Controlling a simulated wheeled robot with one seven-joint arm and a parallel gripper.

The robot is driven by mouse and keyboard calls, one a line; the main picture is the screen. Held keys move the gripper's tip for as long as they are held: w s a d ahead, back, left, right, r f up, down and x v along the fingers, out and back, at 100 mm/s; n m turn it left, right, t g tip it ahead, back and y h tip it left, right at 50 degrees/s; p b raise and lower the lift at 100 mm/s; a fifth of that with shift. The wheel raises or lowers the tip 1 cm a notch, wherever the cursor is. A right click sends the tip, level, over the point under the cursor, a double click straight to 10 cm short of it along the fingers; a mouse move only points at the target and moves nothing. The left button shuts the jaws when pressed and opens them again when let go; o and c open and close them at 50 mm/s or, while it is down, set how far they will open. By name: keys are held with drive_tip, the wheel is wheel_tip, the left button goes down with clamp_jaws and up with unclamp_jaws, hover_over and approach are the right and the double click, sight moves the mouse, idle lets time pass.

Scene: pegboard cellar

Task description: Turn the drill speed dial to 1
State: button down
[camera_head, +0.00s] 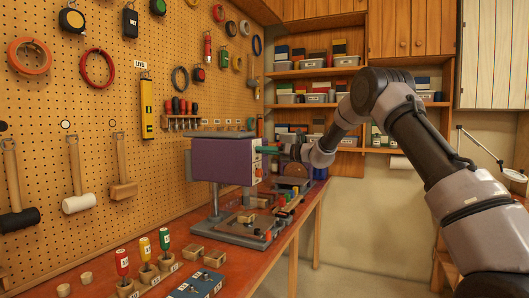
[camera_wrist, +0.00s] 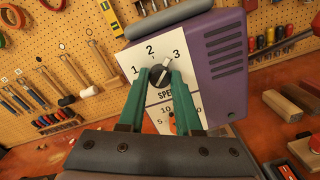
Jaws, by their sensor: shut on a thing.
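The purple drill head (camera_head: 225,160) stands on the bench, and its white front panel shows close up in the wrist view. The speed dial (camera_wrist: 157,78) is a black round knob with a pale pointer, set on that panel under the numbers 1, 2 and 3. The pointer leans up and right, between 2 and 3 and nearer 3. My gripper (camera_wrist: 156,73) has its teal fingers shut on the dial, one on each side. In the head view my gripper (camera_head: 268,149) reaches the panel from the right; the dial is hidden there.
A second scale with a red mark (camera_wrist: 172,123) lies below the dial, partly behind my fingers. Colored screwdrivers (camera_head: 122,263) and wooden blocks (camera_head: 214,258) stand at the bench front. A pegboard (camera_head: 100,185) with hanging tools is behind. The floor right of the bench is clear.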

drive_tip(key=n, duration=2.1)
drive_tip(key=shift+f+n, duration=0.15)
drive_tip(key=shift+n, duration=0.15)
idle(0.4)
drive_tip(key=c, duration=0.6)
unclamp_jaws()
drive_tip(key=v, duration=1.1)
drive_tip(key=shift+w, duration=0.15)
